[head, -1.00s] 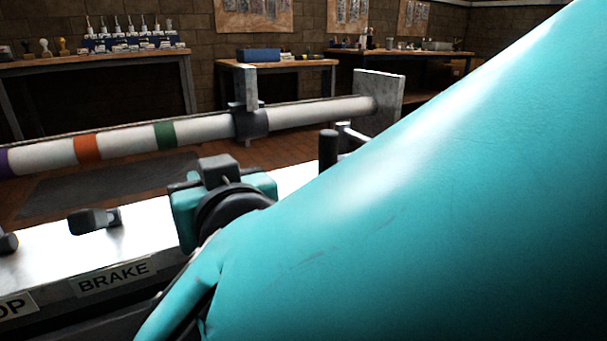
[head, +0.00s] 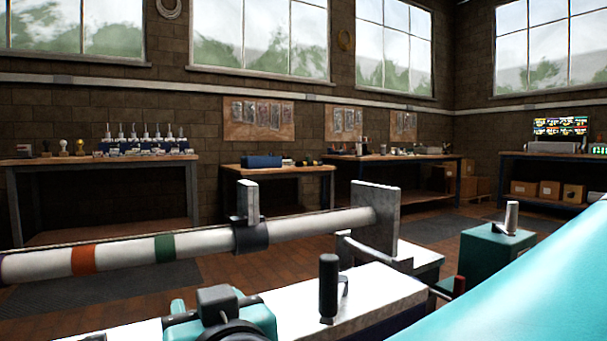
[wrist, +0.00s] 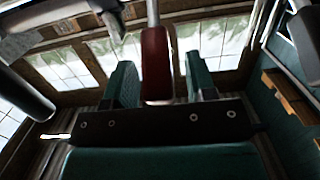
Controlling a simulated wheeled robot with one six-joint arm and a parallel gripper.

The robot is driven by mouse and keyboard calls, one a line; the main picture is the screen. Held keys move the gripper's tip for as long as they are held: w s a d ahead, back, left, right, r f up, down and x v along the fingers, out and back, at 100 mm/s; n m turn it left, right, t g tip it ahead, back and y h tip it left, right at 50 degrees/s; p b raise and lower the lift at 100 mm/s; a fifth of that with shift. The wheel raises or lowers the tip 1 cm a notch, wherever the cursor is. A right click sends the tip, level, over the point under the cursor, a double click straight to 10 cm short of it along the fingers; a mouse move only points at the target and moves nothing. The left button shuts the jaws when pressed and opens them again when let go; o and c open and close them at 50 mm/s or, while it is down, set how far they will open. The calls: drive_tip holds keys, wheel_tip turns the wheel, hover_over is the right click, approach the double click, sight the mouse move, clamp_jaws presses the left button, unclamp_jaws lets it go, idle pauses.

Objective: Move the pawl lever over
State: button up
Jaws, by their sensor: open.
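In the wrist view, a dark red grip (wrist: 155,65) on a pale metal rod sits between the two green fingers of my gripper (wrist: 160,85). The fingers are open, with a visible gap on either side of the grip. I cannot tell how deep the grip lies between them. In the head view, a small red grip (head: 459,286) shows at the right beside my teal arm; it looks like the same one, perhaps the pawl lever.
A black upright handle (head: 328,288) stands on the white-topped machine (head: 375,297). Behind it, a banded white mast (head: 310,226) ends at a grey flange plate (head: 375,215). A green box (head: 490,255) stands at right. Workbenches line the back wall.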

wheel_tip(320, 180, up, 19)
drive_tip(key=p, duration=0.7)
drive_tip(key=shift+r, duration=0.2)
drive_tip(key=w+d+f+g+h, duration=0.4)
drive_tip(key=d+f+g, duration=0.1)
drive_tip(key=d+f, duration=0.7)
drive_tip(key=s+d+f+g, duration=0.4)
drive_tip(key=s+d, duration=0.3)
drive_tip(key=d, duration=0.1)
drive_tip(key=s+d+f+g, duration=0.4)
drive_tip(key=s+d, duration=0.3)
drive_tip(key=s, duration=0.1)
wheel_tip(320, 180, up, 34)
drive_tip(key=g+p, duration=0.1)
drive_tip(key=p, duration=3.3)
drive_tip(key=shift+s+d+r+n+h+p, duration=0.25)
drive_tip(key=shift+s+n+h+p, duration=0.1)
drive_tip(key=shift+s, duration=0.1)
